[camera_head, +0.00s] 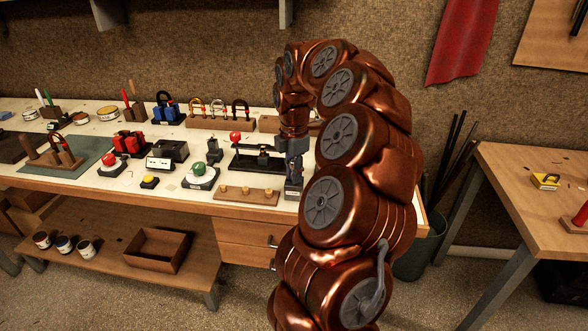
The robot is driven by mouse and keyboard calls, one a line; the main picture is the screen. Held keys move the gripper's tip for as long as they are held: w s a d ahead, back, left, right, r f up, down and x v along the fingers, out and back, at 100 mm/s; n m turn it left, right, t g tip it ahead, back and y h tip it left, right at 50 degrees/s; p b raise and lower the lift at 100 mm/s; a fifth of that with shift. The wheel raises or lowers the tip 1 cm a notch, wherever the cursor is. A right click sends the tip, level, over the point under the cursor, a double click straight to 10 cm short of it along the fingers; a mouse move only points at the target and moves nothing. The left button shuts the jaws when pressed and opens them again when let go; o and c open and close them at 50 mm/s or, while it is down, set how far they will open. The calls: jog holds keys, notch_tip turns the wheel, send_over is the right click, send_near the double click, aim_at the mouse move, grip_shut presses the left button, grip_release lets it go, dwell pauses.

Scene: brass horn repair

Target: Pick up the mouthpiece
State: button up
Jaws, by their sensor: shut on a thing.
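My gripper (293,190) is at the front edge of the workbench, just right of a wooden strip (234,198). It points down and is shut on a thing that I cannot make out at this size. Several small tan, brass-like pieces (245,191) stand in a row on the strip, apart from my gripper. I cannot tell whether any of them is a mouthpiece. My copper-coloured arm hides the right end of the bench behind it.
The white-topped workbench (100,181) holds a green ball on a stand (199,170), a black clamp-like fixture (258,157), red blocks (131,142) and a rack of padlock-like shackles (216,121). A lower shelf carries an open box (157,249). Another table (520,200) stands at the right.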

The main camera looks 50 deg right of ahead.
jog(key=shift+r, duration=0.15)
grip_shut()
jog(key=shift+r+b, duration=0.4)
jog(key=shift+r, duration=1.25)
jog(key=s+a+r+b, duration=0.1)
jog(key=s+a+b, duration=0.2)
jog(key=s, duration=1.2)
jog(key=shift+a+r, duration=0.2)
jog(key=shift+a, duration=0.95)
jog(key=shift+r, duration=0.15)
jog(key=shift+r+p, duration=1.1)
jog(key=shift+r, duration=0.7)
